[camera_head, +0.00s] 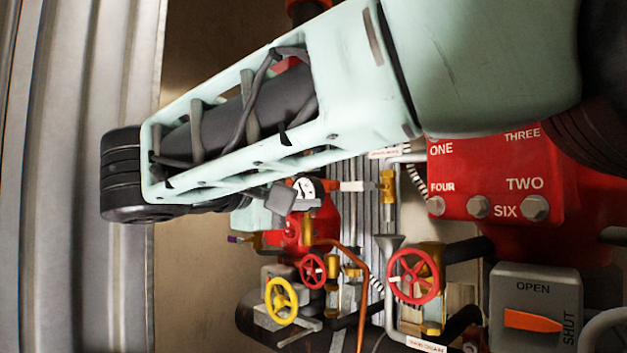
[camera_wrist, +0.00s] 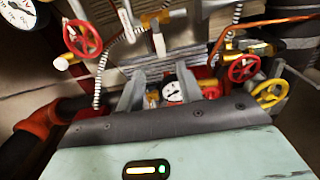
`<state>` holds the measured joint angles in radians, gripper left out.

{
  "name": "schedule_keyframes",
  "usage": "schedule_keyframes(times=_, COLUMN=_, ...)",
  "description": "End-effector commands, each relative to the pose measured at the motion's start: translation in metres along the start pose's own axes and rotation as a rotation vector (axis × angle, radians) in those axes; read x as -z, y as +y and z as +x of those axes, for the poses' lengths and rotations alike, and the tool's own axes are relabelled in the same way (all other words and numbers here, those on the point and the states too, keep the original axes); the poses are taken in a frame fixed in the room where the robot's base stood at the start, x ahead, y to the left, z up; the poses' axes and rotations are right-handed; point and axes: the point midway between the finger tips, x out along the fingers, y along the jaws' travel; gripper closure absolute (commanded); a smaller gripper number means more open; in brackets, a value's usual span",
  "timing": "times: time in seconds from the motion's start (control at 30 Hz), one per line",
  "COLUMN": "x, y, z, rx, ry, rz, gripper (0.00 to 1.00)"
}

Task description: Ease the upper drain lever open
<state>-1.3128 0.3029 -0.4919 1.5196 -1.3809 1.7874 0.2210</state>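A brass valve (camera_head: 388,187) with a pale lever (camera_head: 355,186) sits on the upper pipework in the head view, right of my gripper. I take this to be the upper drain lever, but its label cannot be read. In the wrist view the brass valve (camera_wrist: 160,17) and pale lever (camera_wrist: 158,43) show beyond my fingertips. My gripper (camera_wrist: 160,85) has its two grey fingers spread with nothing between them touching. In the head view my gripper (camera_head: 283,198) is partly hidden by my arm. The lever is apart from the fingers.
A white gauge (camera_wrist: 173,91) lies behind the finger gap. Red handwheels (camera_head: 414,276) (camera_head: 312,271) and a yellow handwheel (camera_head: 281,301) crowd below. A copper pipe (camera_head: 350,262) curves nearby. A red numbered block (camera_head: 490,180) and grey OPEN/SHUT box (camera_head: 535,285) stand right.

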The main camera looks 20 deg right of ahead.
Motion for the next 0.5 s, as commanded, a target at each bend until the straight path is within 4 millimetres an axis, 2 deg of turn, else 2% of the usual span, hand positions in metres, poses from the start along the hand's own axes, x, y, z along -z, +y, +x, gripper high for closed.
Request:
schedule_keyframes(times=0.03, x=-0.001, y=0.005, z=0.012, rx=0.0, ry=-0.004, rz=-0.002, gripper=0.64)
schedule_keyframes(times=0.3, x=-0.001, y=0.005, z=0.069, rx=0.002, ry=-0.004, rz=-0.004, gripper=0.64)
schedule_keyframes(times=0.5, x=-0.001, y=0.004, z=0.106, rx=0.002, ry=-0.002, rz=-0.004, gripper=0.64)
